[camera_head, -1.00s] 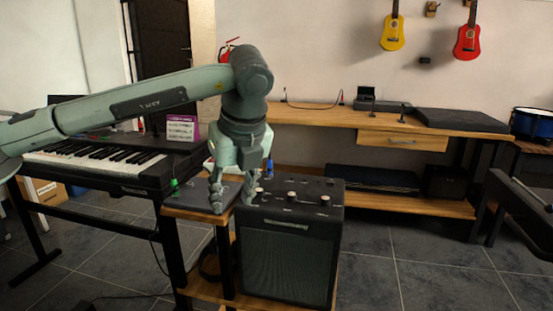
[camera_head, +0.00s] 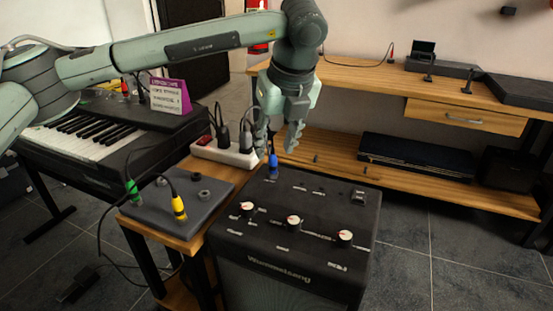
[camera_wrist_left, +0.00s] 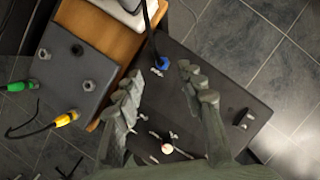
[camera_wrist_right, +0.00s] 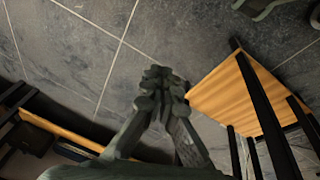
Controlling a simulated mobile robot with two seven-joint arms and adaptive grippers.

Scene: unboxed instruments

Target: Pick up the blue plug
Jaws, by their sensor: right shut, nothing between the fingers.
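The blue plug (camera_head: 273,165) stands upright in the back left corner of the black amplifier's top (camera_head: 300,205), with a dark cable rising from it. It also shows in the left wrist view (camera_wrist_left: 162,43), just beyond the fingertips. My left gripper (camera_head: 278,147) is open, with its fingers pointing down over the back of the amplifier. In the left wrist view its fingers (camera_wrist_left: 161,75) are spread, with nothing held between them. My right gripper (camera_wrist_right: 160,76) is shut and empty over the grey floor, and it is out of the head view.
A white power strip (camera_head: 225,152) with black plugs lies just left of the amplifier. A grey pedal (camera_head: 205,205) holds a yellow plug (camera_head: 179,207) and a green plug (camera_head: 133,192). A keyboard (camera_head: 90,145) is at left; a wooden bench (camera_head: 370,78) is behind.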

